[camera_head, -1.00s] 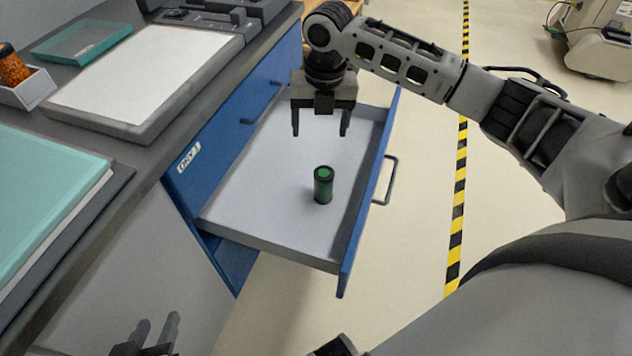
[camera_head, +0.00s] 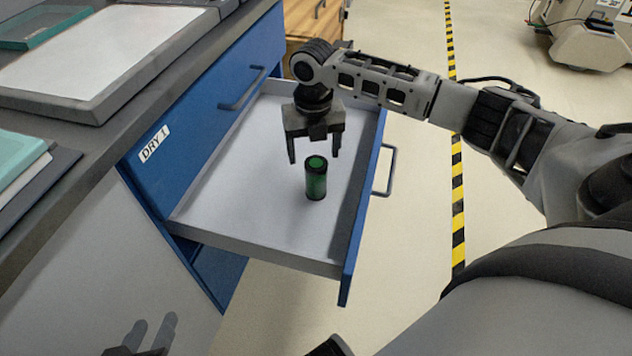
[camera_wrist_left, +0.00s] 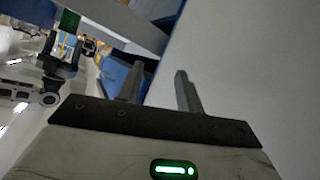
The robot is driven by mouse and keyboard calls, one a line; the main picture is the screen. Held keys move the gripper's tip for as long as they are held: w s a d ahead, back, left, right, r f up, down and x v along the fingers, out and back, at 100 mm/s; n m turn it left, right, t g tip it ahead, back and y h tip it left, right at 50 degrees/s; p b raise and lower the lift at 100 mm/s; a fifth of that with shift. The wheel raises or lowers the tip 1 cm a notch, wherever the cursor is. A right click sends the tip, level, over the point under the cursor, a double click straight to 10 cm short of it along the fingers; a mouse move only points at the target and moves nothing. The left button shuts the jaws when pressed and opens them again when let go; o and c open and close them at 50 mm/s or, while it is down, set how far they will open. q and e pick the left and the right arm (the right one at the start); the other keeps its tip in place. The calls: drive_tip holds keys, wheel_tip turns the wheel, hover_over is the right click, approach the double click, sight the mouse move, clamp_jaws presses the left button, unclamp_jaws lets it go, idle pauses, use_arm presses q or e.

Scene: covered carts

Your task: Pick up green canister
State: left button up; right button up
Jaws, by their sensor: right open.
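The green canister (camera_head: 316,182), a small upright cylinder with dark rims, stands in the open blue drawer (camera_head: 235,215) in the head view. My right gripper (camera_head: 314,158) points down just above and behind the canister's top, fingers spread and empty. I cannot tell exactly how far apart they are in depth. My left gripper (camera_head: 150,335) is low at the lower left, in front of the cabinet and away from the drawer. In the left wrist view its two fingers (camera_wrist_left: 158,88) stand apart with nothing between them.
The drawer's front panel (camera_head: 363,215) with its handle (camera_head: 385,170) borders the right side. The grey countertop (camera_head: 85,140) with trays lies left. A wooden cabinet (camera_head: 312,20) stands behind. Open floor with striped tape (camera_head: 457,200) lies right.

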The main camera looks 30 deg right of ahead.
sight(316, 163)
drive_tip(key=f, duration=0.1)
drive_tip(key=f+b, duration=0.1)
drive_tip(key=f, duration=0.1)
drive_tip(key=f+b, duration=0.1)
drive_tip(key=f, duration=0.1)
drive_tip(key=shift+s+d+f, duration=0.15)
drive_tip(key=shift+s+f, duration=0.1)
drive_tip(key=shift+f, duration=0.25)
use_arm(q)
drive_tip(key=shift+d+r+t+h, duration=0.4)
drive_tip(key=shift+r+t, duration=0.2)
drive_tip(key=shift+r, duration=0.2)
use_arm(e)
drive_tip(key=shift+r, duration=0.1)
drive_tip(key=c, duration=1.1)
